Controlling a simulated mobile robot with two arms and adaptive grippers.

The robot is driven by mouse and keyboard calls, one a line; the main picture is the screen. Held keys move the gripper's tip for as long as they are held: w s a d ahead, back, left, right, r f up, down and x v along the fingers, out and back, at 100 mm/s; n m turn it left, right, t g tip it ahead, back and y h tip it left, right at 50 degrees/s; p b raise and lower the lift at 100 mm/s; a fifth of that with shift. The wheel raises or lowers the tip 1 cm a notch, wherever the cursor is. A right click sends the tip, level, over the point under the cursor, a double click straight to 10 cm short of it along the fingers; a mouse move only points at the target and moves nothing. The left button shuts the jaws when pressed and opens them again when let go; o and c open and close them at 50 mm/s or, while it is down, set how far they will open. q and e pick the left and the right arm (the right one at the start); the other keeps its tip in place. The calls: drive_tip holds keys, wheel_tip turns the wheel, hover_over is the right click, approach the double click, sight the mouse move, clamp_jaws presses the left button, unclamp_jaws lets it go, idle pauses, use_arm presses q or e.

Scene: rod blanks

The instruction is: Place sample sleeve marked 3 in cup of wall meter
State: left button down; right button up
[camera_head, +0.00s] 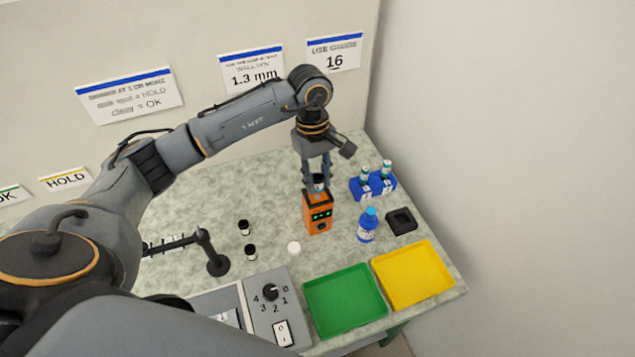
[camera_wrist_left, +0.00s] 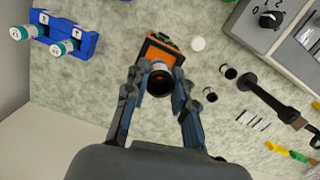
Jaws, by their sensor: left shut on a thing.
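My left gripper (camera_head: 318,184) points down over the orange wall meter (camera_head: 318,215) and is shut on a small sleeve (camera_head: 319,180) with a pale label. In the left wrist view, the sleeve (camera_wrist_left: 161,78) sits between the fingers (camera_wrist_left: 158,88), its dark open end toward the camera, in front of the meter (camera_wrist_left: 152,50). I cannot read its number, nor tell whether its lower end is inside the meter's cup, which is hidden. The meter's front shows green lights. The right gripper is not in view.
A blue rack (camera_head: 383,188) with two vials stands right of the meter. A blue bottle (camera_head: 367,226) and black block (camera_head: 401,221) are nearby. Green (camera_head: 345,301) and yellow (camera_head: 412,275) trays lie in front. Two dark cylinders and a white disc (camera_head: 294,248) lie left.

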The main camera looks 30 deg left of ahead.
sight(317, 199)
use_arm(q)
wheel_tip(317, 199, down, 3)
drive_tip(key=shift+p, duration=1)
drive_tip(key=shift+s+f, duration=0.15)
drive_tip(key=shift+f, duration=0.25)
drive_tip(key=shift+s+d+f+b, duration=0.1)
drive_tip(key=shift+s+f+b, duration=0.3)
drive_tip(key=shift+b, duration=0.65)
drive_tip(key=c, duration=1.1)
unclamp_jaws()
drive_tip(key=shift+w, duration=0.1)
drive_tip(key=shift+c, duration=0.2)
drive_tip(key=shift+o, duration=0.2)
drive_tip(key=shift+w+f, duration=0.3)
drive_tip(key=shift+w, duration=0.1)
drive_tip(key=shift+r, duration=0.25)
